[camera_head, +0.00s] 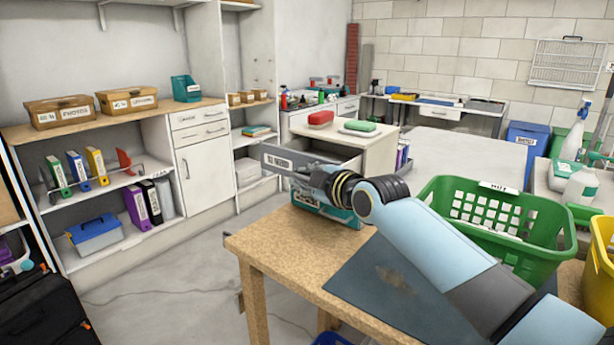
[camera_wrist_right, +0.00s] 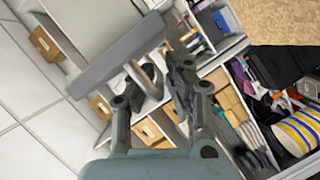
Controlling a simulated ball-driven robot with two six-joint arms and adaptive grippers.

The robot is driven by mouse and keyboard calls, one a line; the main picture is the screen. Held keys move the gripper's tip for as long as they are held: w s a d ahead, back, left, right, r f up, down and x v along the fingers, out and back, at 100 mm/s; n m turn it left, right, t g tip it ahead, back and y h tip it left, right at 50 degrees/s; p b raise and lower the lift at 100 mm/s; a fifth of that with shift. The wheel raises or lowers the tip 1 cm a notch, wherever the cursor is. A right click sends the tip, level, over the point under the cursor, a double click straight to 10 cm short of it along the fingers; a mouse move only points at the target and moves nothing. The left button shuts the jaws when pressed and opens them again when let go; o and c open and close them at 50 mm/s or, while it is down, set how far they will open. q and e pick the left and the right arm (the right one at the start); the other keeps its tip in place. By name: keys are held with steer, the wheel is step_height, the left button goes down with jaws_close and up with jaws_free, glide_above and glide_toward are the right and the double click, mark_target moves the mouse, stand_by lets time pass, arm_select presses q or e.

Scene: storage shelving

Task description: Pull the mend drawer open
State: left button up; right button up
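The mend drawer (camera_head: 283,163) is in the pale cabinet at the centre of the head view. It is pulled partly out, and its inside shows behind the grey labelled front. My right gripper (camera_head: 317,180) is at the outer side of that front, with the fingertips largely hidden by my wrist. In the wrist view, my right gripper's two dark fingers (camera_wrist_right: 165,80) point away beside a grey bar (camera_wrist_right: 120,52). Whether they close on a handle is unclear. My left gripper is in neither view.
A red item (camera_head: 320,118) and a green item (camera_head: 360,126) lie on the cabinet top. A cork-topped table (camera_head: 275,245) stands in front of the drawer, with a green basket (camera_head: 535,222) at its right. Free floor (camera_head: 180,275) lies to the left.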

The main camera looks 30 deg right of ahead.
steer(key=shift+s+r, duration=0.1)
steer(key=shift+s, duration=0.1)
steer(key=v, duration=1.1)
steer(key=shift+s, duration=0.35)
